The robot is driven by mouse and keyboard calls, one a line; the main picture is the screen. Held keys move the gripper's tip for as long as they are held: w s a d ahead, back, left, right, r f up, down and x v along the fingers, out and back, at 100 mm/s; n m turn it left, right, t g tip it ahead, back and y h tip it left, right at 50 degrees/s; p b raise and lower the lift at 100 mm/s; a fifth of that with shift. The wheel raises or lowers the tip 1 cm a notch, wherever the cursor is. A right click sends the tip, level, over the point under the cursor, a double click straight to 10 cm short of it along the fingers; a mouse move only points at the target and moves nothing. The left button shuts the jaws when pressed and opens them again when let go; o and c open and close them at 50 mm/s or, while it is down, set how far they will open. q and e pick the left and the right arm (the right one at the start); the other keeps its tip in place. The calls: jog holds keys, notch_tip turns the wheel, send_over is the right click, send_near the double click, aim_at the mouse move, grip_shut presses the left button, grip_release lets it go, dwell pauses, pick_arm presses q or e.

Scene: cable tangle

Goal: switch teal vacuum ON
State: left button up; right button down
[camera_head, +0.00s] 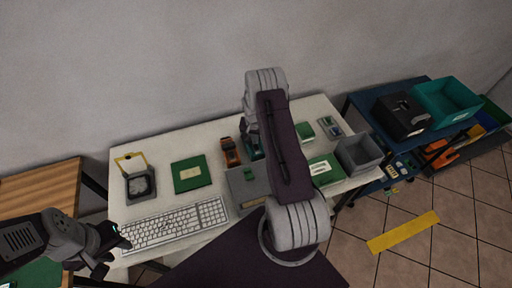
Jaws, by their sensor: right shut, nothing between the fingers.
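A small teal item (254,151), which may be the teal vacuum, stands on the white table behind my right arm. Most of it is hidden, and I cannot see its switch. My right gripper (249,132) points down at or just above it, partly covered by my own arm. It looks shut, and I cannot tell whether it touches the teal item. My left gripper (113,252) is at the table's front left corner, beside the keyboard's left end. Its fingers are apart with nothing between them.
The white table (150,217) holds a keyboard (175,226), a yellow-handled device (139,184), a green board (188,174), an orange tool (231,152), a grey box (240,181) and a grey bin (359,154). A blue cart (359,104) with a teal bin (447,101) stands right.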

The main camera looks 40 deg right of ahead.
jog(key=shift+f+b, duration=0.8)
jog(key=shift+f, duration=0.15)
dwell(0.9)
jog(key=shift+r+p, duration=2.35)
jog(key=shift+r, duration=1.3)
jog(key=shift+f, duration=0.1)
